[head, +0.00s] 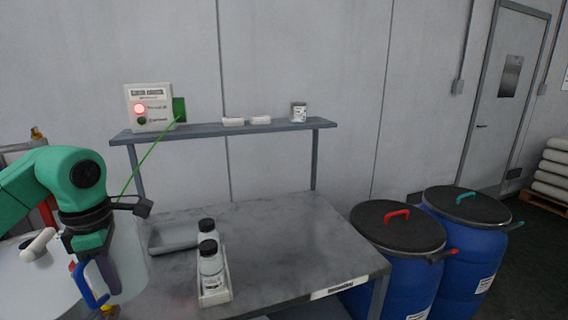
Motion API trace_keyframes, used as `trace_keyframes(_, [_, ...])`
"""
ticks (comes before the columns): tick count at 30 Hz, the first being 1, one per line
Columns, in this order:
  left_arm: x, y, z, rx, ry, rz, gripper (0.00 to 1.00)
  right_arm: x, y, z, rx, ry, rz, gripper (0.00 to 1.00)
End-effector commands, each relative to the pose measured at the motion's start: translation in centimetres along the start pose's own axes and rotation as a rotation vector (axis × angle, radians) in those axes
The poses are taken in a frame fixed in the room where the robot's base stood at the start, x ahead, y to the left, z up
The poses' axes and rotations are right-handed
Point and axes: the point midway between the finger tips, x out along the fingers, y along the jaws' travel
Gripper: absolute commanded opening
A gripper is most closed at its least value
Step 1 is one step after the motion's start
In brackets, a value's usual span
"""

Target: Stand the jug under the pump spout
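My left gripper (92,268) points down at the lower left, in front of a large pale rounded vessel (132,262). A blue loop-shaped handle (84,288) is right at its fingers. I cannot tell whether the fingers grip this handle or only overlap it in the picture. I cannot make out a whole jug; the arm and the picture's edge may hide it. A short white cylindrical piece (38,244) lies left of the gripper; I cannot tell whether it belongs to a pump. No spout shows clearly. My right gripper is out of view.
A grey bench (290,235) holds a tray with two black-capped bottles (210,262) and a shallow grey tray (174,238). A shelf (225,129) above carries a red-lit box (150,107), whose green cable runs down behind my arm. Blue drums (400,275) stand right.

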Motion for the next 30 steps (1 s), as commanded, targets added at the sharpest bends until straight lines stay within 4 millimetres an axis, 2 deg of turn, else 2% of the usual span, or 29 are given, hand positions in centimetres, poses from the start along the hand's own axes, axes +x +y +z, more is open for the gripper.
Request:
trace_keyframes(8, [3.8, -1.5, 2.3, 0.429, -0.014, -0.003, 0.0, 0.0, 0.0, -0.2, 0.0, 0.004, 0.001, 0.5])
trace_keyframes(13, [6.9, -3.3, 4.2, 0.804, -0.028, -0.004, 0.0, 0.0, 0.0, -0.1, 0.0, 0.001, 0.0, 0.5])
trace_keyframes(17, [9.9, -5.8, 6.1, 1.198, -0.045, -0.006, 0.0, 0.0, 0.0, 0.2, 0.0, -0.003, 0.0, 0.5])
trace_keyframes(21, [13.1, -9.3, 8.0, 1.663, -0.064, -0.004, 0.0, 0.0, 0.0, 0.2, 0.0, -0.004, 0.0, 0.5])
trace_keyframes(24, [14.4, -11.2, 8.9, 1.894, -0.071, 0.0, 0.0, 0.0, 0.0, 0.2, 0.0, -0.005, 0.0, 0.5])
trace_keyframes(27, [15.5, -12.2, 9.3, 2.01, -0.074, -0.001, 0.0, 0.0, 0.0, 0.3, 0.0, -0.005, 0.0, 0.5])
trace_keyframes(29, [17.1, -12.4, 9.4, 2.03, -0.078, -0.004, 0.0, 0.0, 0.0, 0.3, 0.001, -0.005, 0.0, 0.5])
trace_keyframes(30, [18.5, -12.4, 9.4, 2.032, -0.08, -0.006, 0.0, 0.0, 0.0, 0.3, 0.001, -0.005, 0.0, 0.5])
